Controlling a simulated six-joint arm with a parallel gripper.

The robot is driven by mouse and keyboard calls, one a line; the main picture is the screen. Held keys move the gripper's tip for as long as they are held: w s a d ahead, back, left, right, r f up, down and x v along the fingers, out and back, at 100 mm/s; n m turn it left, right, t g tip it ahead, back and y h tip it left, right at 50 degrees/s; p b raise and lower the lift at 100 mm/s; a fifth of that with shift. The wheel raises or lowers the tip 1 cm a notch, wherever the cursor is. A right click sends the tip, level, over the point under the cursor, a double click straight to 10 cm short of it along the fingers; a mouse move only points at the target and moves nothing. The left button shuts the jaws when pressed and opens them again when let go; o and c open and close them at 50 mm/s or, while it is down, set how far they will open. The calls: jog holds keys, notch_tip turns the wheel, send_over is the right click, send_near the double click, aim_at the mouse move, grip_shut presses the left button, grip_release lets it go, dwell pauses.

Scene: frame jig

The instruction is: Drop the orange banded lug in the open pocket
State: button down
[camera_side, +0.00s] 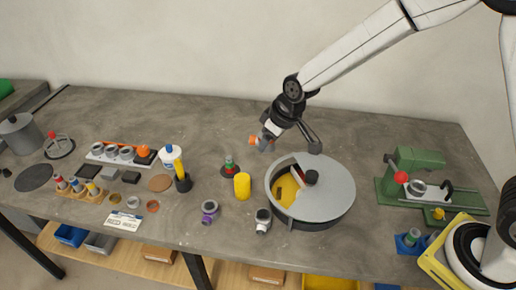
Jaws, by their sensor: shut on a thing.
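My gripper (264,141) is in the air behind and left of the round grey drum, shut on a small piece with an orange end (253,140), which I take for the orange banded lug. Its bands are too small to make out. The drum (330,190) has a flat grey lid with a dark knob. A wedge-shaped opening (287,189) on the lid's left side shows a yellow inside. I cannot tell whether this is the open pocket. The held piece is apart from the drum and above the table.
A yellow cylinder (242,186), a purple-banded piece (209,211) and a white-and-dark piece (263,220) stand near the drum. A red-and-green piece (229,168) stands behind them. A green machine (415,175) is at right. A rack (118,154) is at left. The back table is clear.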

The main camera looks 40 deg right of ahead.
jog(key=m, duration=0.2)
send_over(293, 197)
notch_tip(293, 197, down, 8)
jog(key=shift+w+h, duration=0.35)
jog(key=shift+h, duration=0.05)
jog(key=shift+f, duration=0.15)
jog(key=shift+f, duration=2.3)
jog(key=shift+s+f, duration=0.15)
jog(key=shift+s, duration=0.15)
grip_release()
